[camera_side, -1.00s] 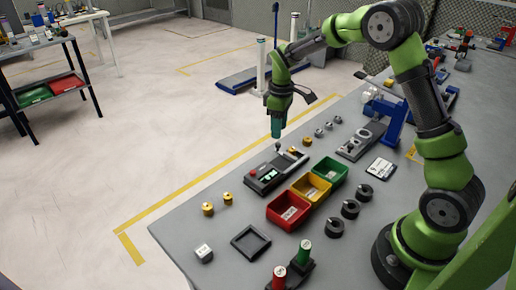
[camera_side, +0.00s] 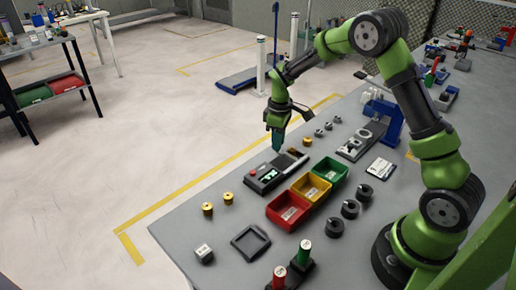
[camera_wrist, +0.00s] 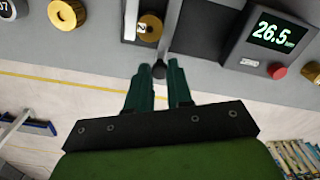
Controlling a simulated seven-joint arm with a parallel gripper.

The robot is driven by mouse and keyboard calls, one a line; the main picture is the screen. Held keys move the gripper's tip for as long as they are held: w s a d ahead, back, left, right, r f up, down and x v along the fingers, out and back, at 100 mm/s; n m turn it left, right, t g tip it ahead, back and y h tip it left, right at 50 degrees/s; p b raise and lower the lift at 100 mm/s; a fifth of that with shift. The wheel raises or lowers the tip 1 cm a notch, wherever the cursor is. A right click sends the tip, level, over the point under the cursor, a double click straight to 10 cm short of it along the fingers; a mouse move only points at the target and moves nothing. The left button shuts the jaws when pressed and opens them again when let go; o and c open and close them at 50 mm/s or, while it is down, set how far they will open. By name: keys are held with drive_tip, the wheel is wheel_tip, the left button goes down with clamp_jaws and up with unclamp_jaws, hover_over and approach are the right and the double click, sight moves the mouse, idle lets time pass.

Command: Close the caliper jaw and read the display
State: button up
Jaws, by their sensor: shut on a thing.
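The caliper (camera_side: 278,172) is a grey and black bench unit with a sliding jaw on a rail. Its lit display (camera_wrist: 272,33) reads 26.5 in the wrist view, followed by small characters too small to read. A brass workpiece (camera_wrist: 150,27) sits at the jaws. My gripper (camera_wrist: 158,74) is shut on this knob, with a green finger on either side. In the side view my gripper (camera_side: 277,149) points down at the caliper's rail and hides the knob.
A red button (camera_wrist: 278,71) sits below the display. Red (camera_side: 288,210), yellow (camera_side: 311,187) and green (camera_side: 331,170) bins stand close beside the caliper. Brass cylinders (camera_side: 208,208) and a black square tray (camera_side: 250,241) lie nearer the front. The table edge runs along the caliper's far side.

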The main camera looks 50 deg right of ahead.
drive_tip(key=o, duration=0.8)
wheel_tip(320, 180, up, 17)
drive_tip(key=shift+f, duration=0.1)
idle(1.2)
